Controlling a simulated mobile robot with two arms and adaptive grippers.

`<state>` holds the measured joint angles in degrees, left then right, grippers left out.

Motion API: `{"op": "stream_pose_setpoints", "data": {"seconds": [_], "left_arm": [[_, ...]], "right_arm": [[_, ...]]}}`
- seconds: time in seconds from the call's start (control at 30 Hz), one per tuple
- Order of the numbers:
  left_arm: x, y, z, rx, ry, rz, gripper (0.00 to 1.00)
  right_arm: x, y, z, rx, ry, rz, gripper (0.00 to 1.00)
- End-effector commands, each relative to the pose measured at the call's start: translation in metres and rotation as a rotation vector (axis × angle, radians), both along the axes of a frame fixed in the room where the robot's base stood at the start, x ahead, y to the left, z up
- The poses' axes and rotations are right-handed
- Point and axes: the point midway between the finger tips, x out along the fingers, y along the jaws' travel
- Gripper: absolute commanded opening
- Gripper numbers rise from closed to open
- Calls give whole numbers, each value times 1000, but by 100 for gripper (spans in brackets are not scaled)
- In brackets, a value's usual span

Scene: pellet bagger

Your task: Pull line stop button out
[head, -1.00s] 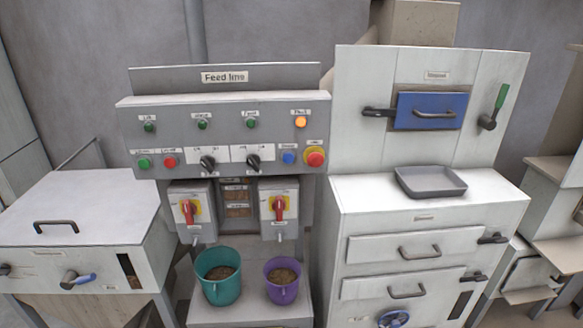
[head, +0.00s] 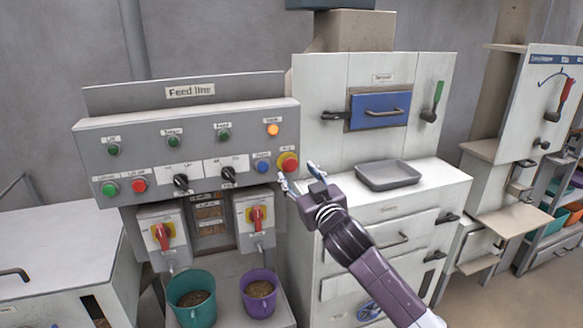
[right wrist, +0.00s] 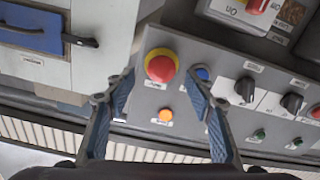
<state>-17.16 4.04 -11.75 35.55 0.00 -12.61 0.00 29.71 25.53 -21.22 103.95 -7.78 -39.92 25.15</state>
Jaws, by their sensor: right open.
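The line stop button is a red mushroom button on a yellow collar (head: 288,161) at the right end of the grey Feed line panel (head: 190,137). In the right wrist view the red button (right wrist: 160,68) shows between and beyond the fingertips. My right gripper (head: 300,179) is open and empty, just below and to the right of the button in the head view. In the right wrist view its two blue-padded fingers (right wrist: 158,88) stand spread, apart from the button. My left gripper is not in view.
A blue push button (head: 263,166) sits close left of the red one, and an orange lamp (head: 273,130) above it. A white cabinet with a grey tray (head: 388,175) stands to the right. Teal (head: 192,299) and purple (head: 259,294) buckets stand below.

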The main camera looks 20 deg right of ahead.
Motion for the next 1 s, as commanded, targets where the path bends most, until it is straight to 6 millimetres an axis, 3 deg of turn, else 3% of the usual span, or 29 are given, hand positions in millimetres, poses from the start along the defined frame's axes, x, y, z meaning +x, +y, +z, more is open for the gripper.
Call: {"op": "stream_pose_setpoints", "data": {"seconds": [0.3, 0.7, 1.0], "left_arm": [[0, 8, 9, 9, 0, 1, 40], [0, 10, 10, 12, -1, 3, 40], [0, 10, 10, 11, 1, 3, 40]], "right_arm": [[35, 1, 1, -1, 0, 0, 49], [41, 1, -1, -1, 0, 0, 49], [41, 1, -1, 0, 1, 0, 17]]}}
